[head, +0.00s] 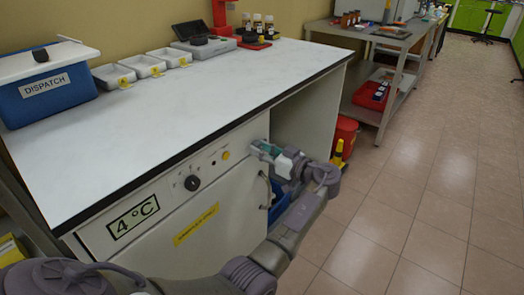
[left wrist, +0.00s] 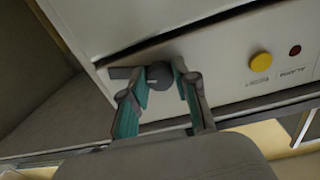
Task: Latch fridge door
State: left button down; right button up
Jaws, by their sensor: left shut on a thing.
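The white fridge stands under the counter, with a "4°C" display (head: 133,216), a dark dial (head: 192,183) and a yellow button (head: 226,155) on its upper panel. Its door (head: 215,240) below carries a yellow label and a curved handle (head: 264,188). The door lies close to the front; I cannot tell if it is fully shut. My left gripper (head: 262,150) is at the panel's right end, above the handle. In the left wrist view, its fingers are shut on the dark latch knob (left wrist: 160,74), whose short bar (left wrist: 120,73) points left. My right gripper is not in view.
The countertop (head: 180,110) holds a blue "DISPATCH" box (head: 55,95), white trays (head: 142,65) and bottles at the back. A red bin (head: 345,134) and a grey shelf table stand right of the fridge. The tiled floor at right is clear.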

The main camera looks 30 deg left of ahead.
pick_arm(q)
jog(key=m+p, duration=0.1)
jog(key=m, duration=0.2)
jog(key=m+p, duration=0.1)
jog(key=m, duration=0.2)
jog(key=m+p, duration=0.1)
jog(key=m, duration=0.2)
jog(key=shift+r+g, duration=0.25)
jog(key=shift+g, duration=0.05)
jog(key=m+p, duration=0.2)
jog(key=m, duration=0.2)
jog(key=shift+m, duration=0.3)
jog(key=shift+m+p, duration=0.3)
jog(key=shift+p, duration=0.05)
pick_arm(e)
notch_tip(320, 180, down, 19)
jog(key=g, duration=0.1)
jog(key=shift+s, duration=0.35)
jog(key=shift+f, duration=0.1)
